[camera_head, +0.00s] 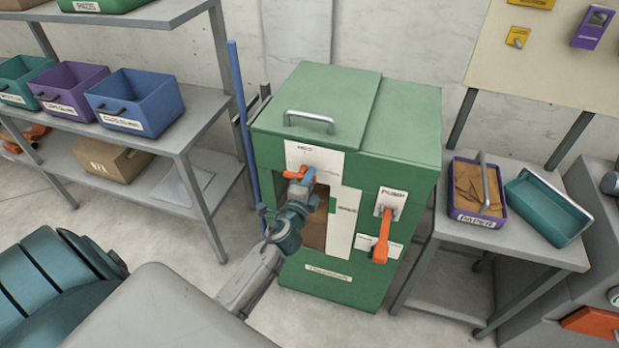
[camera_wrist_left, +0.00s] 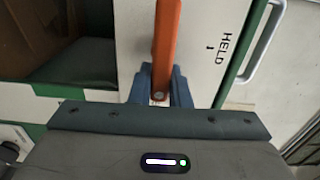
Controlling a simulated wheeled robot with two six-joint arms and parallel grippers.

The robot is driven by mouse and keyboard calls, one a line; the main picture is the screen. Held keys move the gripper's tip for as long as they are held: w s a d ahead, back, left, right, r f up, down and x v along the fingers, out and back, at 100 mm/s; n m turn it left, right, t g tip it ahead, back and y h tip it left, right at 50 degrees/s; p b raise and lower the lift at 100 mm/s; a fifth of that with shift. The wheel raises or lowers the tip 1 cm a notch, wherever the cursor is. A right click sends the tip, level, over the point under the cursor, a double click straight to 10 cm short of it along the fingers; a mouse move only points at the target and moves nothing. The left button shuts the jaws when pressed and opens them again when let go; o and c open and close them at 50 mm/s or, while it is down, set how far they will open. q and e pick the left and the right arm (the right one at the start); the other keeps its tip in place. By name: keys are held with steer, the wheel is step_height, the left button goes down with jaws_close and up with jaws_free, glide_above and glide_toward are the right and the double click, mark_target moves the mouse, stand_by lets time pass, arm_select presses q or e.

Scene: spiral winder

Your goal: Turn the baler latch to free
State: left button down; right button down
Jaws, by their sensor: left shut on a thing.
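The green baler (camera_head: 340,120) stands in the middle of the head view with its lid closed. Its orange latch handle (camera_head: 291,174) is on a white plate at the upper left of the front and lies roughly level. My left gripper (camera_head: 308,177) is at the handle and hides part of it. In the left wrist view, the orange handle (camera_wrist_left: 165,45) runs between the blue fingers of my left gripper (camera_wrist_left: 160,92), which are shut on it. The word HELD (camera_wrist_left: 222,48) is on the plate beside the handle. My right gripper is not in view.
An orange lever (camera_head: 382,240) hangs down on the baler's right front. A grey table (camera_head: 525,240) with a purple bin (camera_head: 480,213) and a teal bin (camera_head: 548,208) stands to the right. A shelf (camera_head: 180,135) with bins and a blue pole (camera_head: 243,120) stand left.

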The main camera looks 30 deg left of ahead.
arm_select(q)
steer(key=shift+f, duration=0.1)
stand_by(0.4)
steer(key=c, duration=1.4)
jaws_free()
steer(key=shift+o, duration=0.2)
steer(key=shift+s, duration=0.1)
steer(key=b+v, duration=0.2)
steer(key=v, duration=0.8)
steer(key=shift+s+b, duration=0.35)
steer(key=shift+b, duration=0.05)
